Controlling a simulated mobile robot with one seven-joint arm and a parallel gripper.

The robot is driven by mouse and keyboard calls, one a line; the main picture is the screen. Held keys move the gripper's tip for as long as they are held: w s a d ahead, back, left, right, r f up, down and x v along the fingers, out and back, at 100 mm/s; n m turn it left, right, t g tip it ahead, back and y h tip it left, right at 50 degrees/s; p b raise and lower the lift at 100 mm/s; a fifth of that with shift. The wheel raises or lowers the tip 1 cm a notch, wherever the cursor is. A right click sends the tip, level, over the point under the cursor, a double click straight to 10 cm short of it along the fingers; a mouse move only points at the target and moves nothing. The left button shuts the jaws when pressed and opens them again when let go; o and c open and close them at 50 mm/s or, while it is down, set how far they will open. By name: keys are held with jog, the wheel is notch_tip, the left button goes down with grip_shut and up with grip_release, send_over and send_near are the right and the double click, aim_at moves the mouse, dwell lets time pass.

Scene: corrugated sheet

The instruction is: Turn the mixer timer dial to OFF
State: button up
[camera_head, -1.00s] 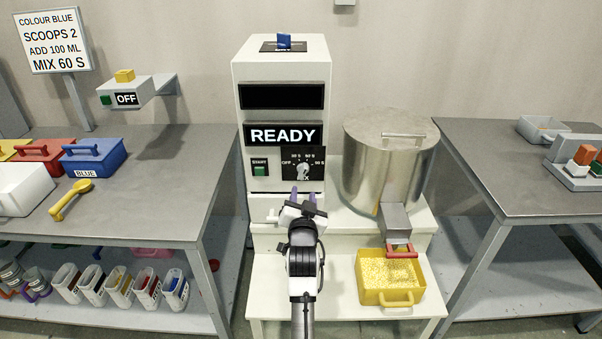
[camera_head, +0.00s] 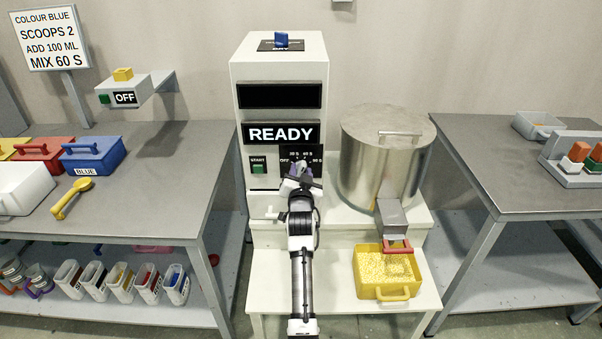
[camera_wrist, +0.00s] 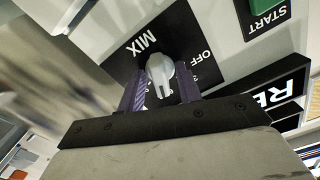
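The mixer timer dial is a pale round knob with a ridge, on a black panel marked MIX and OFF. In the wrist view the dial (camera_wrist: 160,70) has its ridge pointing down toward the partly hidden time marks, away from the OFF mark (camera_wrist: 207,60) at its right. My gripper (camera_wrist: 160,88) is open, with one purple finger on each side of the dial; I cannot tell whether either touches it. In the head view my gripper (camera_head: 300,172) covers the dial, and part of the black panel (camera_head: 313,155) shows above it.
The green START button (camera_head: 258,166) is left of the dial panel, under the READY display (camera_head: 281,134). A steel drum (camera_head: 385,165) stands close at right, with a yellow bin (camera_head: 388,290) below its spout. Tables stand on both sides.

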grip_shut()
jog(key=shift+n, duration=0.3)
jog(key=n+b, duration=0.3)
jog(key=n, duration=1.4)
jog(key=shift+n, duration=0.3)
dwell(0.4)
jog(key=shift+o, duration=0.6)
grip_release()
